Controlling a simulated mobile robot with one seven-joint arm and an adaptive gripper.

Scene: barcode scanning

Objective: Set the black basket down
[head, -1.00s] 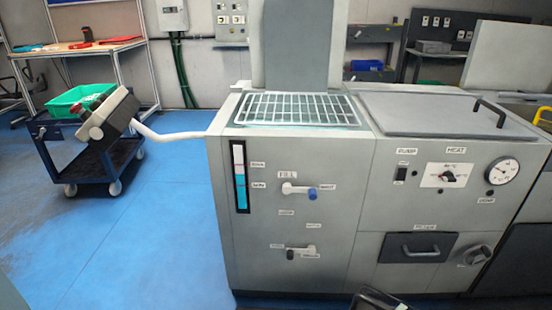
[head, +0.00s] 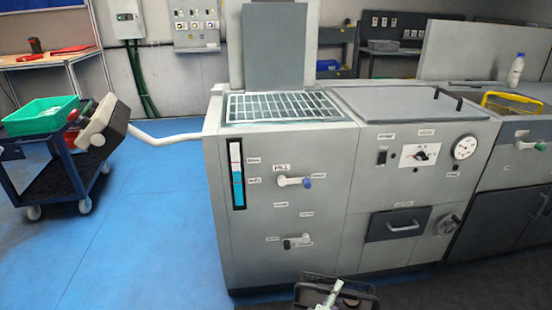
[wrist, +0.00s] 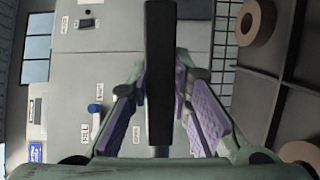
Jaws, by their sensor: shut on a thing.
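My gripper (wrist: 160,75) is shut on a black upright bar (wrist: 158,30), which looks like the handle of the black basket. Its purple-padded fingers press on it from both sides in the wrist view. The black basket (head: 362,300) shows at the bottom edge of the head view, in front of the grey machine, with its lower part cut off. A pale greenish part over the basket there is too small to make out clearly. Whether the basket touches anything below cannot be seen.
The grey washing machine (head: 268,235) with a white rack (head: 282,107) on top stands just ahead. A dark blue cart (head: 75,180) with a green bin (head: 40,116) is at left. A yellow-handled basket (head: 512,103) sits at far right. Blue floor (head: 150,240) is clear at left.

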